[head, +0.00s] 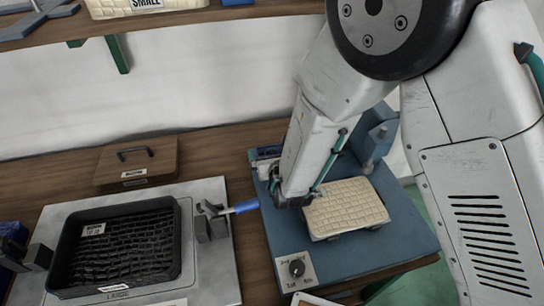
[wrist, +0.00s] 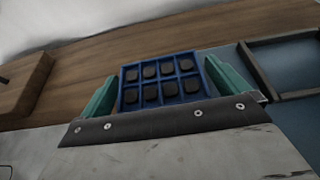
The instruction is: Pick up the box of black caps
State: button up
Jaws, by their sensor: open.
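The box of black caps (wrist: 163,80) is a blue box with compartments, holding several dark round caps in two rows. In the wrist view it lies between the two green fingers of my gripper (wrist: 163,69), which stand apart on either side of it. I cannot tell whether either finger touches it. In the head view, a blue box edge (head: 266,152) shows at the back left corner of the blue panel, mostly hidden by my arm. My gripper (head: 274,181) is small and partly hidden there.
A cream textured tray (head: 346,209) sits on the blue panel (head: 371,252), right of my gripper. A black tray (head: 70,222) lies on a grey panel at left. A brown lid (head: 137,160) with a handle lies behind it. A shelf (head: 150,20) hangs above.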

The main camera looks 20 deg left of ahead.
aim_at(271, 154)
jog(key=c, duration=1)
jog(key=shift+c, duration=0.2)
notch_tip(271, 154, up, 10)
jog(key=shift+s, duration=0.15)
